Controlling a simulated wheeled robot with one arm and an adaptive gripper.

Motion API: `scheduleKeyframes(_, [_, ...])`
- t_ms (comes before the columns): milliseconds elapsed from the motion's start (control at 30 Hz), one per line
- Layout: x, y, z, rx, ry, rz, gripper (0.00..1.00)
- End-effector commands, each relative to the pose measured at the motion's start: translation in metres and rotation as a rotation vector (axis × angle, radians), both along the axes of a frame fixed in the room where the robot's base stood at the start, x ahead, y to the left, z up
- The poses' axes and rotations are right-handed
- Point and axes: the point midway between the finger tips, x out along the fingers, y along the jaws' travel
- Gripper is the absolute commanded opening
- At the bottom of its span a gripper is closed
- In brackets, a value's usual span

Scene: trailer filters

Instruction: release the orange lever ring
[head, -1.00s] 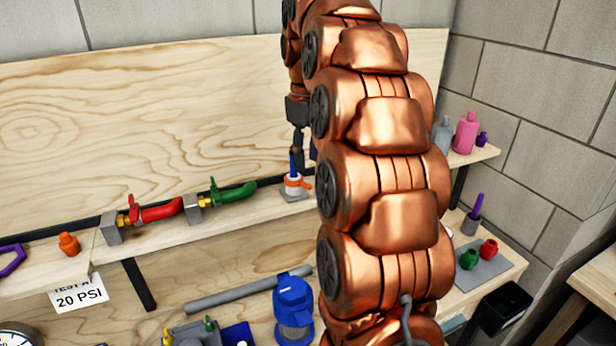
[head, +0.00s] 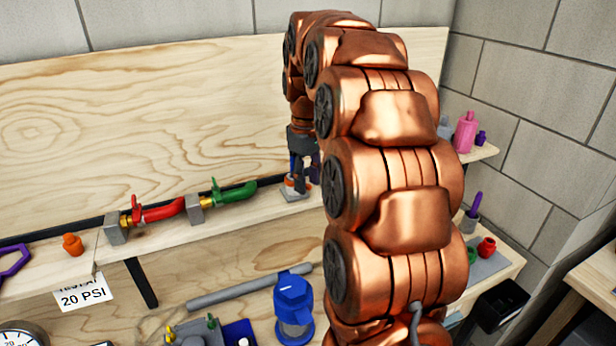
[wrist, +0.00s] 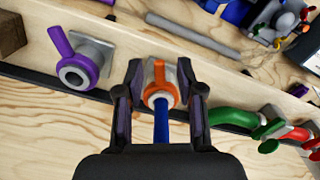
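The orange lever ring (wrist: 160,88) sits around a pale fitting on a grey block on the shelf, with a blue rod (wrist: 160,120) standing out of the fitting. In the wrist view, my gripper (wrist: 160,85) is open, with one dark finger on each side of the ring and small gaps showing. In the head view, my gripper (head: 303,172) is down over the fitting. The ring shows there as a small orange and white patch (head: 291,183), partly hidden by the fingers.
A purple lever fitting (wrist: 75,68) stands close beside my gripper. On the other side are a green-handled valve (head: 234,193) and a red-handled valve (head: 160,212). The plywood back wall (head: 170,120) rises behind the shelf. A grey rod (head: 250,288) and a blue-capped filter (head: 294,300) are below.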

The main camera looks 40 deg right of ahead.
Motion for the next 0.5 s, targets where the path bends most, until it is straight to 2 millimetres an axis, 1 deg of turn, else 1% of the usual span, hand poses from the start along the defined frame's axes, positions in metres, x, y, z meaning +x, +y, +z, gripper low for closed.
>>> scheduleKeyframes(133, [0.0001,-0.0001,0.0001,0.0,-0.001,0.0,0.38])
scheduleKeyframes(500, [0.0002,-0.0001,0.0002,0.0,-0.001,0.0,0.0])
